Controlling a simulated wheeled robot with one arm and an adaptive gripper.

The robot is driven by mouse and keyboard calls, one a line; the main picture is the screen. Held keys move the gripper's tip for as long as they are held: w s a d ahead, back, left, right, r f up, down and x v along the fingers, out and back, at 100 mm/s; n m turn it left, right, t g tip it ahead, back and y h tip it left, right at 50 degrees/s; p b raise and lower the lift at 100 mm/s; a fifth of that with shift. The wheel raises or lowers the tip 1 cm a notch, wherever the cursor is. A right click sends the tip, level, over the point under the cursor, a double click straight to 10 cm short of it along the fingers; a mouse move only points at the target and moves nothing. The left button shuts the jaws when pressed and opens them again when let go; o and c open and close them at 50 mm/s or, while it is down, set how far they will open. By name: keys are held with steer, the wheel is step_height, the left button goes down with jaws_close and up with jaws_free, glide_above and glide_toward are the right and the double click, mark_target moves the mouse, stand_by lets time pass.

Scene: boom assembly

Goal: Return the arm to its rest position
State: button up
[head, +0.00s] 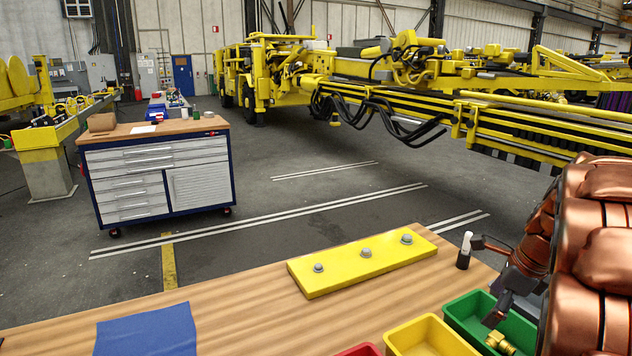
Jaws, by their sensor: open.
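My copper-coloured arm fills the right edge of the head view. My gripper (488,281) is at its lower end, with its dark fingers spread apart and nothing seen between them. It is over the right end of the wooden workbench (240,315), by the green bin (468,302). A brass fitting (500,343) lies in the green bin below the lower finger. Part of the green bin is hidden behind my arm.
A yellow plate (340,272) with three grey bolts lies on the bench. A white-capped bottle (464,252) stands close to my upper finger. Yellow (430,338) and red (360,350) bins and a blue cloth (148,333) are in front. A tool cabinet (160,175) and yellow machine (350,75) stand beyond.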

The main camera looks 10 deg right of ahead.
steer(key=s+a+n+g, duration=0.1)
steer(key=s+a+n, duration=0.25)
steer(key=a, duration=0.25)
steer(key=s+a+f+n+g, duration=0.1)
steer(key=s+a+n, duration=0.2)
steer(key=a+n, duration=0.3)
steer(key=s+a+n+g, duration=0.1)
steer(key=s+a+n, duration=0.2)
steer(key=a, duration=0.4)
steer(key=s+a+f+n+g, duration=0.1)
steer(key=s+a+f+n, duration=0.1)
steer(key=s+n, duration=0.5)
steer(key=s+a+f+n+h, duration=0.1)
steer(key=s+a+f+n, duration=0.1)
steer(key=s+a+n, duration=0.3)
steer(key=s+n, duration=0.2)
steer(key=s, duration=0.1)
steer(key=shift+s+a+f+g+h, duration=0.15)
steer(key=shift+s+f+g+h, duration=0.15)
steer(key=shift+g, duration=0.1)
